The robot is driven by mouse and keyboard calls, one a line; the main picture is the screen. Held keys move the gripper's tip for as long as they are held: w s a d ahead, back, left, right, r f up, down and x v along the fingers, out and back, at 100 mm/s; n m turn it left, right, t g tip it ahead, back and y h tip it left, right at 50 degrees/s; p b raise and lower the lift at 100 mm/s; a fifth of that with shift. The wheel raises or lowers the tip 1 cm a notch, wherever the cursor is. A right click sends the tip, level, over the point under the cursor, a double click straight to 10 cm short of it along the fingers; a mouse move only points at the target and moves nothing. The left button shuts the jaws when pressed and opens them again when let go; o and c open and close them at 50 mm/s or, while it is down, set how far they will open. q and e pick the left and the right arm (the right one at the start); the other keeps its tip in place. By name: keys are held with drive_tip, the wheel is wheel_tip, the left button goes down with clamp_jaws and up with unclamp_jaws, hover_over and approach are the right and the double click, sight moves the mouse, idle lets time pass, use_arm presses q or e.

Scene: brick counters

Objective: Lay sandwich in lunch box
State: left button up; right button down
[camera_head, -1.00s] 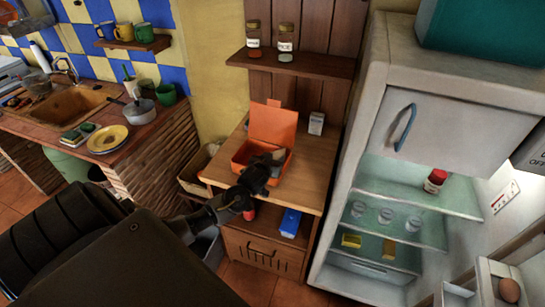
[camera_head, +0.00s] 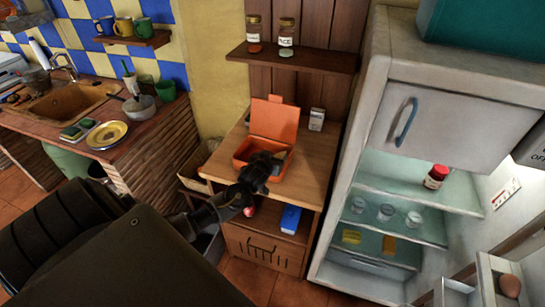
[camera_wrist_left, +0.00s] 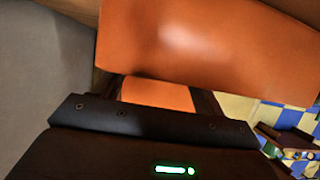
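The orange lunch box (camera_head: 243,158) stands on the wooden cabinet top with its lid (camera_head: 273,121) raised at the back. The lid also fills the upper part of the left wrist view (camera_wrist_left: 205,45). My left gripper (camera_head: 268,162) reaches over the front of the box, its tip at the opening. Its fingers are too dark and small to tell open from shut. A greyish patch shows beside it in the box, but I cannot tell what it is. I cannot make out the sandwich in either view. My right gripper is not in view.
A small white carton (camera_head: 316,119) stands right of the box. A blue box (camera_head: 290,219) lies on the shelf below. The open fridge (camera_head: 345,215) is close on the right. A shelf with jars (camera_head: 290,60) hangs above.

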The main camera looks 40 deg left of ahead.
use_arm(q)
drive_tip(key=shift+r, duration=0.15)
drive_tip(key=shift+r+p, duration=0.3)
drive_tip(key=shift+r, duration=0.2)
drive_tip(key=b+v, duration=0.1)
drive_tip(key=v, duration=1.1)
drive_tip(key=shift+b, duration=0.4)
drive_tip(key=shift+d+f, duration=0.1)
